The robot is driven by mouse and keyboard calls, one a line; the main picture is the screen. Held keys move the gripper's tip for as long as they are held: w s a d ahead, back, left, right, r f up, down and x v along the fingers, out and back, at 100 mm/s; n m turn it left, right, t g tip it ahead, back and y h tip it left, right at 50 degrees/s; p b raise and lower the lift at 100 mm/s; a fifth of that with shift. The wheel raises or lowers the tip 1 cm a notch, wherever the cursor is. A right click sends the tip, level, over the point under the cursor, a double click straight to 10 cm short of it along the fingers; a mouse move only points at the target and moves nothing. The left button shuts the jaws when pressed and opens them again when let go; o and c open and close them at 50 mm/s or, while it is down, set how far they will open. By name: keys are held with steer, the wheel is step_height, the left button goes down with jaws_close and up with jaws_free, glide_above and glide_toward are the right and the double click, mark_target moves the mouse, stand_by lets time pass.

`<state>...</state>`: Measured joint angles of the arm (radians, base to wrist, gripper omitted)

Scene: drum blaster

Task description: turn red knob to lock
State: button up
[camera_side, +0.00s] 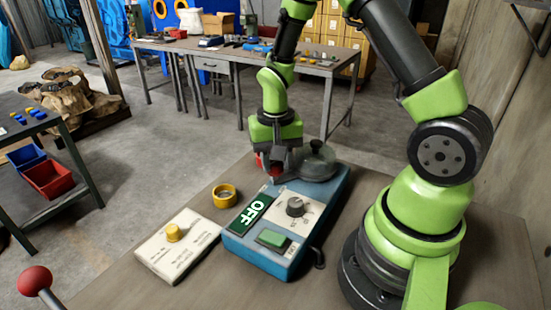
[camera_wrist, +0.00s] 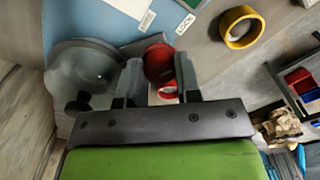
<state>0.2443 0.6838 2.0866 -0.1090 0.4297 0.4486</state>
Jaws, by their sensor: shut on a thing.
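The red knob (camera_wrist: 158,62) sits at the far end of the blue control box (camera_side: 335,190), beside a grey dome (camera_side: 316,160). My gripper (camera_side: 272,172) points down over that end of the box. In the wrist view, my gripper (camera_wrist: 160,80) has its two fingers on either side of the red knob, shut on it. In the side view the knob (camera_side: 261,163) is mostly hidden behind the fingers. A label reading LOCK (camera_wrist: 185,24) lies near the knob. The box also has an OFF display (camera_side: 250,214), a green button (camera_side: 273,239) and a black dial (camera_side: 295,206).
A yellow tape ring (camera_side: 225,196) and a pale panel with a yellow knob (camera_side: 173,232) lie left of the box. The grey dome stands close beside my fingers. A red ball-topped lever (camera_side: 35,281) is at the front left. Bare tabletop lies in front.

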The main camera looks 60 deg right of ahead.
mark_target(275, 162)
steer(key=o, duration=0.9)
steer(key=shift+o, duration=0.2)
steer(key=shift+r, duration=0.15)
step_height(275, 162, up, 10)
